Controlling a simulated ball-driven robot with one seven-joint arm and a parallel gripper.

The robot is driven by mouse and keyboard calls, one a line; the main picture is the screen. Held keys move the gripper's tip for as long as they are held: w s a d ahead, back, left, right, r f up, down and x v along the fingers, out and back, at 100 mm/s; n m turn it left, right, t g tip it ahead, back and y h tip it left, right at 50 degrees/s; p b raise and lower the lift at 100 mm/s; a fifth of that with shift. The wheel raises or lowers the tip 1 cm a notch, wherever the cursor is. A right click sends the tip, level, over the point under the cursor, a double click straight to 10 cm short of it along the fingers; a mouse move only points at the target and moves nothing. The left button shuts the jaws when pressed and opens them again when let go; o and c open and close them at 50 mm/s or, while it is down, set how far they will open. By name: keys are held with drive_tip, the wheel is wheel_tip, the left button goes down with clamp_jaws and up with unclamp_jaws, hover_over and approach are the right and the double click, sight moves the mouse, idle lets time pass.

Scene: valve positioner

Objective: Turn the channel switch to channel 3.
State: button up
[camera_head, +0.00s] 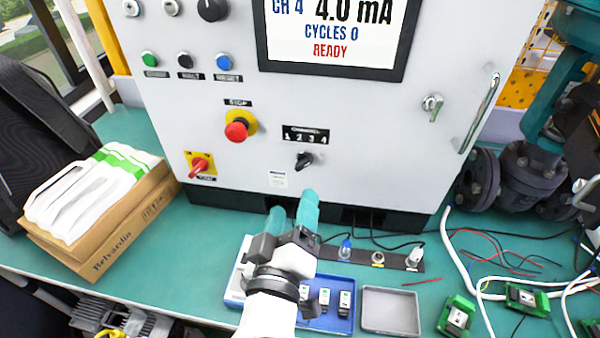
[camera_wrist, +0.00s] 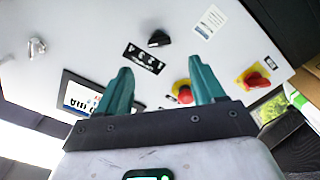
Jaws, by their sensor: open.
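The channel switch (camera_head: 304,160) is a small black knob on the white cabinet front, below a black label (camera_head: 306,135) marked 1 2 3 4. The screen (camera_head: 333,30) reads CH 4, 4.0 mA, CYCLES 0, READY. My gripper (camera_head: 293,208) has teal fingers and is open and empty, below and in front of the switch, apart from it. In the wrist view the switch (camera_wrist: 159,38) shows beyond the fingertips, near the label (camera_wrist: 144,58). My gripper (camera_wrist: 162,80) has its fingers spread wide there, with nothing between them touching.
A red stop button (camera_head: 237,130) and a red rotary switch (camera_head: 200,165) sit left of the channel switch. A key lock (camera_head: 432,103) and door handle (camera_head: 480,112) are to the right. A blue tray (camera_head: 335,318), grey tray (camera_head: 390,310) and loose wires lie on the teal bench.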

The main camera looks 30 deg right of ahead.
sight(303, 167)
drive_tip(key=p+x, duration=0.1)
drive_tip(key=x, duration=0.8)
drive_tip(key=shift+w+d, duration=0.1)
drive_tip(key=c, duration=1.1)
drive_tip(key=shift+o, duration=0.2)
drive_tip(key=shift+n+p, duration=0.3)
drive_tip(key=shift+p, duration=0.1)
drive_tip(key=shift+n+p, duration=1.05)
drive_tip(key=shift+n, duration=1.55)
